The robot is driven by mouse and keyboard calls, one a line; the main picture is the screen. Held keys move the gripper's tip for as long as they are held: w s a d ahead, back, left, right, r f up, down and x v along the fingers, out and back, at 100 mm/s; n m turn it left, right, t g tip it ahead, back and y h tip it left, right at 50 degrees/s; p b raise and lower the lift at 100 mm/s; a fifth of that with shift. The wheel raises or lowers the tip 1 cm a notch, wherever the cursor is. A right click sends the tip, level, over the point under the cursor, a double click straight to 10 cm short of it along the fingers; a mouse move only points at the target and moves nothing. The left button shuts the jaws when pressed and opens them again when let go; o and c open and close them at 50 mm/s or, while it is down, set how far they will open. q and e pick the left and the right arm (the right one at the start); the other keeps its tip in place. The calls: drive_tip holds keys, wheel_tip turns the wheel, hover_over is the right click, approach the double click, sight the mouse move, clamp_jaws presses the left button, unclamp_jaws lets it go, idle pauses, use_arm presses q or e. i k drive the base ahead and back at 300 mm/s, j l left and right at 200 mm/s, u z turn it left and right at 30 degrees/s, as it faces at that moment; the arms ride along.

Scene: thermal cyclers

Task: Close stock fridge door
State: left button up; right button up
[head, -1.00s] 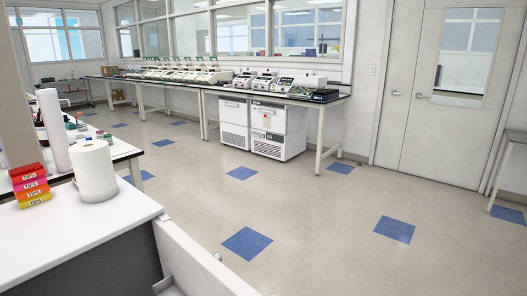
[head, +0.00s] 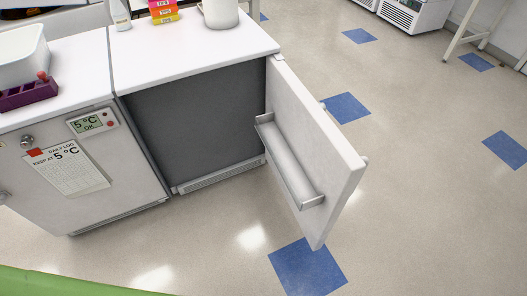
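The stock fridge door (head: 312,140) stands wide open in the head view, swung out to the right from its hinge at the right front corner of the fridge. It is a white panel with a shelf (head: 287,160) on its inner face. Part of a handle (head: 365,161) shows at its outer edge. The open fridge (head: 195,125) has a dark grey front opening under a white top; I cannot make out anything inside. Neither of my grippers is in view.
A closed fridge (head: 75,165) with a "5 °C OK" display and a daily log sheet adjoins on the left. The floor (head: 420,220) in front and to the right is clear. A green edge (head: 60,283) shows at bottom left.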

sight(317, 170)
drive_tip(key=i+l+u, duration=0.2)
drive_tip(key=l+u, duration=0.3)
drive_tip(key=i+l+u, duration=0.1)
drive_tip(key=l+u, duration=0.4)
drive_tip(key=l, duration=0.25)
drive_tip(key=l+u, duration=0.45)
drive_tip(key=l, duration=0.2)
drive_tip(key=k+l, duration=0.1)
drive_tip(key=l, duration=1.25)
drive_tip(key=k+u, duration=0.05)
